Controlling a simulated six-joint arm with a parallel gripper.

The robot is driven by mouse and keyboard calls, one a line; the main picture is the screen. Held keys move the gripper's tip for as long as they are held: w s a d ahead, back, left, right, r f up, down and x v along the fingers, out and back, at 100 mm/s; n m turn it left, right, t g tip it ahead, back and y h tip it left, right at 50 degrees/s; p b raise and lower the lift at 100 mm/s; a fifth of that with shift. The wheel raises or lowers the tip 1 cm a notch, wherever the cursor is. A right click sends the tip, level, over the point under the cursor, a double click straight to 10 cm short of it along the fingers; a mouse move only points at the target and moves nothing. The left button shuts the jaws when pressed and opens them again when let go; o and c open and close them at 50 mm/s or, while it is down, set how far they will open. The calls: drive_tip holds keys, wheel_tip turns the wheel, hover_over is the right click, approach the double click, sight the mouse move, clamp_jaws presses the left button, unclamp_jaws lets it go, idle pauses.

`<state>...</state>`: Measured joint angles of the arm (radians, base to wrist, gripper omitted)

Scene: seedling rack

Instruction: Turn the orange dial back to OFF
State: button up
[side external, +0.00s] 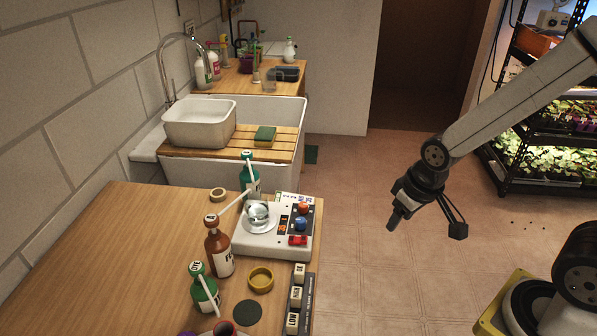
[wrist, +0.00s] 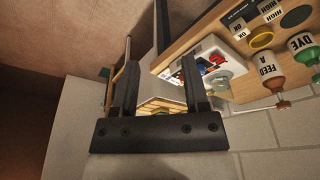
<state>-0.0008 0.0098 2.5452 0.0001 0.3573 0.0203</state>
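The orange dial (side external: 303,208) is a small round knob near the top of the dark control strip on a white appliance (side external: 262,245), which stands at the right edge of the wooden bench. Its pointer and markings are too small to read. A blue dial (side external: 300,224) and a red switch (side external: 298,240) sit below it. My gripper (side external: 394,222) hangs over the floor to the right of the appliance, clear of it. In the wrist view my gripper (wrist: 146,62) has its two fingers apart with nothing between them. The appliance (wrist: 226,66) shows beyond the right finger, which hides part of it.
A yellow ring dish (side external: 261,278) and a block of labelled keys (side external: 298,298) lie in front. The sink (side external: 277,112) is behind. Open floor lies between bench and arm.

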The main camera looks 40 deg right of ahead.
drive_tip(key=shift+o, duration=0.4)
drive_tip(key=shift+w, duration=0.45)
drive_tip(key=m+g, duration=0.2)
drive_tip(key=m, duration=1.5)
hover_over(303, 204)
drive_tip(key=s, duration=0.1)
wheel_tip(303, 204, down, 4)
drive_tip(key=shift+d+r, duration=0.15)
drive_tip(key=shift+w+f+m+g, duration=0.3)
drive_tip(key=shift+w+m, duration=0.1)
drive_tip(key=shift+w, duration=0.1)
drive_tip(key=shift+f, duration=3.85)
clamp_jaws()
